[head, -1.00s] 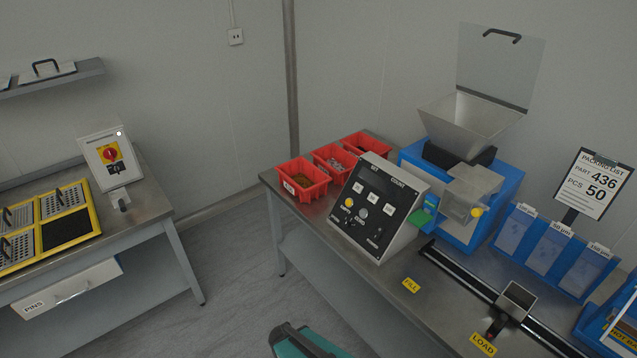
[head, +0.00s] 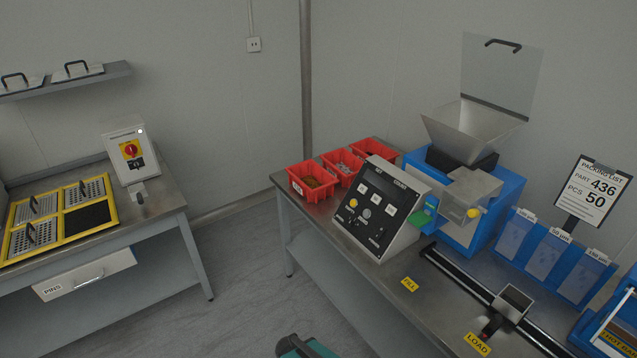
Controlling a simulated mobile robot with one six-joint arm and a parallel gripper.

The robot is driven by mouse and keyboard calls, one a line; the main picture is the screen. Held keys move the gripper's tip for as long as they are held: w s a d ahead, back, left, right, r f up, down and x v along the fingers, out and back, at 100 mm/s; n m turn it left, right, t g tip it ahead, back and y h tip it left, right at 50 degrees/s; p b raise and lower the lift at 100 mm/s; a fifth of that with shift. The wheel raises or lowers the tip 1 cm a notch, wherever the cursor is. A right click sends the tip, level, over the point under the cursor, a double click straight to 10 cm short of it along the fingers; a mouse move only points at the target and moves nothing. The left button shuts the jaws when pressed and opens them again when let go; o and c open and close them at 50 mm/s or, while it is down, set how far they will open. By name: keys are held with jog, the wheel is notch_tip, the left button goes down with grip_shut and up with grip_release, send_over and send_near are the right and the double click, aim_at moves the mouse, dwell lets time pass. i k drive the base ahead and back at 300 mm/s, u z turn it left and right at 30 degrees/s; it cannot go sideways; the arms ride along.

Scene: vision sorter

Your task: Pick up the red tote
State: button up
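Three red totes stand in a row at the back left of the right-hand steel bench. The nearest red tote (head: 313,190) holds brownish-gold parts and has a white label on its front. The middle red tote (head: 341,167) holds silvery parts. The far red tote (head: 372,151) is partly hidden behind the control box, and its contents are hard to make out. My gripper is not in view. A teal and dark piece at the bottom edge of the head view appears to be part of my own body.
A control box (head: 380,209) stands right beside the totes. Behind it is a blue machine (head: 512,184) with a metal hopper (head: 468,130). A rail (head: 466,276) runs along the bench (head: 335,229). Another bench (head: 168,206) with yellow-framed plates stands left. Floor between them is clear.

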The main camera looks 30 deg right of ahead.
aim_at(309, 179)
jog(key=u, duration=0.1)
jog(key=i, duration=0.95)
jog(key=z, duration=0.05)
